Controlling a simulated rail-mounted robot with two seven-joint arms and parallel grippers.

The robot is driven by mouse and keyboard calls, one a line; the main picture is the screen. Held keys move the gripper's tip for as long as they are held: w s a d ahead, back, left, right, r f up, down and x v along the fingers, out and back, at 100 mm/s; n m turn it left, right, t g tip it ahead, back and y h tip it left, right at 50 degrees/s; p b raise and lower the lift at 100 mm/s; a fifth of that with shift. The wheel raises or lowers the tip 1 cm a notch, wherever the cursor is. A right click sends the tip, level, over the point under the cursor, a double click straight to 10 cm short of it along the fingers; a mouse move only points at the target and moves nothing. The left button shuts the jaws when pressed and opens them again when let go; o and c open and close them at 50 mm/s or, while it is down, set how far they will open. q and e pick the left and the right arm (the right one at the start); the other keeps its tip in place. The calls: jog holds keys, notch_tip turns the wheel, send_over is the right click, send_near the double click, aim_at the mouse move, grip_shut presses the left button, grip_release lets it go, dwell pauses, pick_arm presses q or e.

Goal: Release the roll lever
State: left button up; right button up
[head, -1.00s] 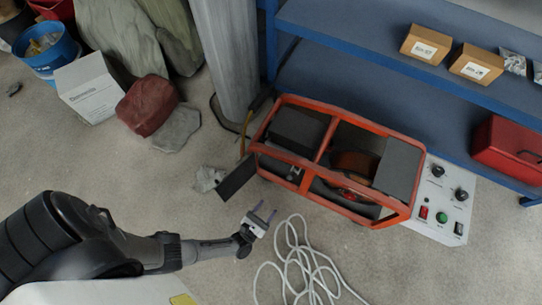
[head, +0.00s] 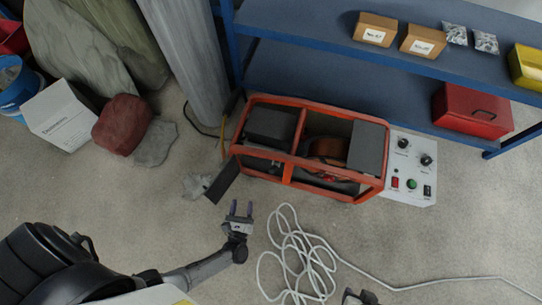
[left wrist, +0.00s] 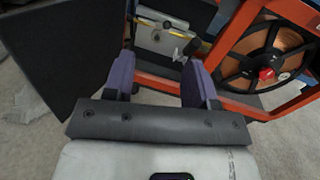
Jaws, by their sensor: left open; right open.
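The orange-framed machine (head: 315,150) stands on the floor in front of the blue shelf, its open side towards me. In the left wrist view a grey feed plate (left wrist: 165,42) with yellow parts sits inside the frame. A small dark lever-like part (left wrist: 190,47) shows beside the right finger; I cannot tell for sure that it is the roll lever. My left gripper (head: 240,209) is open and empty, just in front of the machine's left end; its purple fingers (left wrist: 161,75) point at the feed plate, apart from it. My right gripper (head: 359,296) shows at the bottom edge, open.
A dark flap (head: 222,180) hangs open at the machine's left end, left of the fingers. A copper wire spool (left wrist: 268,55) is at right. A white cable (head: 300,250) lies coiled on the floor. A white control panel (head: 410,175) adjoins the machine's right end.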

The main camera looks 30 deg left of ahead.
aim_at(273, 169)
pick_arm(q)
jog(key=w+f+m+g+h+b, duration=0.1)
jog(key=w+m, duration=0.1)
jog(key=w, duration=0.4)
jog(key=w+d+f+m+g+h+b, duration=0.1)
jog(key=w+f+h+b, duration=0.1)
jog(key=w, duration=0.4)
jog(key=w+f+m+g+h+b, duration=0.1)
jog(key=w+f+m+h+b, duration=0.1)
jog(key=w, duration=0.4)
jog(key=shift+w+d+m, duration=0.15)
jog(key=shift+d+m, duration=0.05)
jog(key=shift+m, duration=0.1)
jog(key=shift+b+x, duration=0.45)
jog(key=shift+x, duration=0.35)
pick_arm(e)
jog(key=shift+s+x, duration=0.2)
jog(key=shift+x, duration=0.65)
jog(key=shift+s+x, duration=0.15)
jog(key=shift+x, duration=0.75)
jog(key=shift+s+x, duration=0.2)
jog(key=shift+x, duration=0.65)
jog(key=shift+f, duration=0.2)
pick_arm(q)
grip_shut()
pick_arm(e)
jog(key=shift+d, duration=0.1)
